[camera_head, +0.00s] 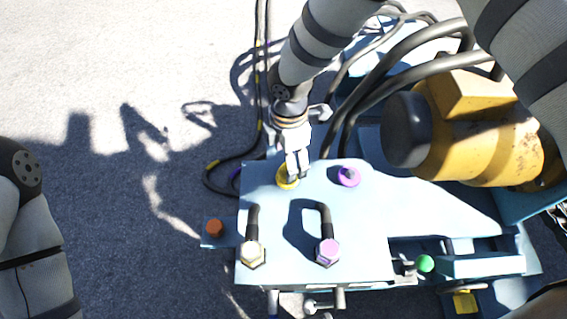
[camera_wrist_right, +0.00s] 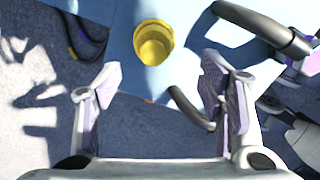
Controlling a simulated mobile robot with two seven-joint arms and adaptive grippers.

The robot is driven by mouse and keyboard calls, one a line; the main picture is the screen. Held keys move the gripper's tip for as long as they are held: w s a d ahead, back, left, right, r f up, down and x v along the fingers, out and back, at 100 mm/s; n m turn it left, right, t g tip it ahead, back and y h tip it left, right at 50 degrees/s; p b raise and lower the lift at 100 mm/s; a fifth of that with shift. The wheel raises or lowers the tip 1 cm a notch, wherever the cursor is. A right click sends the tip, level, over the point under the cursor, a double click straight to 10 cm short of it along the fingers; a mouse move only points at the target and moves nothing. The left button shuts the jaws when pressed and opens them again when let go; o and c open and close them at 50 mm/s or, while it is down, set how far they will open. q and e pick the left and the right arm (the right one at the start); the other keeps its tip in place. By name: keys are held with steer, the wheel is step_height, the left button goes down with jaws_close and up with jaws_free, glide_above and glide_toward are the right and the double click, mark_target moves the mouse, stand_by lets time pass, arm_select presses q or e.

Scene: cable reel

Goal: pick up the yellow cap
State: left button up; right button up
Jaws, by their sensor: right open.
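The yellow cap (camera_head: 287,180) sits at the back left of the light-blue plate (camera_head: 375,215). My right gripper (camera_head: 297,168) is just above it in the head view and hides part of it. In the right wrist view the yellow cap (camera_wrist_right: 153,42) looks like a round cup, upright on the blue surface. It lies ahead of my right gripper (camera_wrist_right: 160,80), whose two fingers are spread wide with nothing between them. My left arm shows at the left edge of the head view, but its gripper is out of frame.
A purple cap (camera_head: 348,176) sits right of the yellow one. Two bent black pipes with a pale nut (camera_head: 253,254) and a lilac nut (camera_head: 328,252) stand in front. An orange cap (camera_head: 214,228) is at left. A yellow motor (camera_head: 485,130) and thick hoses crowd the right.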

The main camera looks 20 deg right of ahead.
mark_target(282, 172)
steer(key=f, duration=0.7)
steer(key=shift+w+d+f+b, duration=0.2)
steer(key=shift+w+f+b, duration=0.05)
steer(key=shift+w+b, duration=0.15)
steer(key=c, duration=1.2)
